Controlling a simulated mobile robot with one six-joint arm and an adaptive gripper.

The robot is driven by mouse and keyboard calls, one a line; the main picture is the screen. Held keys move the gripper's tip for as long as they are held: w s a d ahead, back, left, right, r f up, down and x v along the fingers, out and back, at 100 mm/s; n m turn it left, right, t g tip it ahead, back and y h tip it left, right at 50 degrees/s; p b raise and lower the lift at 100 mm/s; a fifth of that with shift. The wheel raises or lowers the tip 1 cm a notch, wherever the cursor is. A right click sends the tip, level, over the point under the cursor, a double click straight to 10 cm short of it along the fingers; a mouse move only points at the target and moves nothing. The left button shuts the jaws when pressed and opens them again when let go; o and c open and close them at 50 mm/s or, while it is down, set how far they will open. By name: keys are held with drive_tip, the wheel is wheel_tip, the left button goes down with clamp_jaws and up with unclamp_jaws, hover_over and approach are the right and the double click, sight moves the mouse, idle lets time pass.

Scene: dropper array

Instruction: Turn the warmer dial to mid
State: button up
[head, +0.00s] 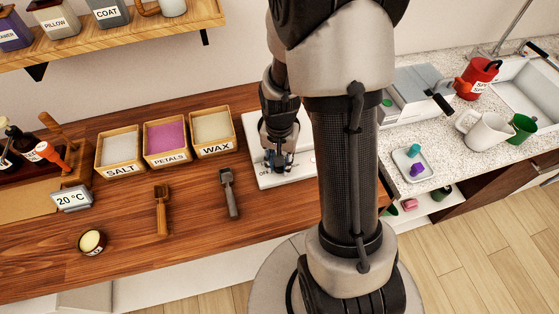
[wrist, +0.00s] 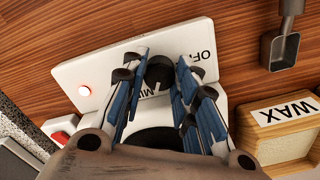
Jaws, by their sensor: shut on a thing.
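The warmer is a flat white unit (head: 254,135) at the right end of the wooden counter, partly hidden by my arm in the head view. In the wrist view its white front panel (wrist: 110,66) carries a black dial (wrist: 158,74), an OFF label and partly covered letters that look like MID. A red light glows at the panel's left. My gripper (wrist: 161,68) has its blue-padded fingers on both sides of the dial and is shut on it. A pale mark on the dial points towards the partly covered letters. In the head view my gripper (head: 277,164) covers the dial.
The WAX bin (head: 213,133), PETALS bin (head: 166,143) and SALT bin (head: 120,152) stand left of the warmer. A grey scoop (head: 229,192) and a wooden scoop (head: 162,208) lie in front. A jar shelf (head: 120,32) hangs above.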

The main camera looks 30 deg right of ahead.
drive_tip(key=o, duration=0.8)
wheel_tip(320, 180, up, 12)
drive_tip(key=shift+r, duration=0.1)
idle(0.5)
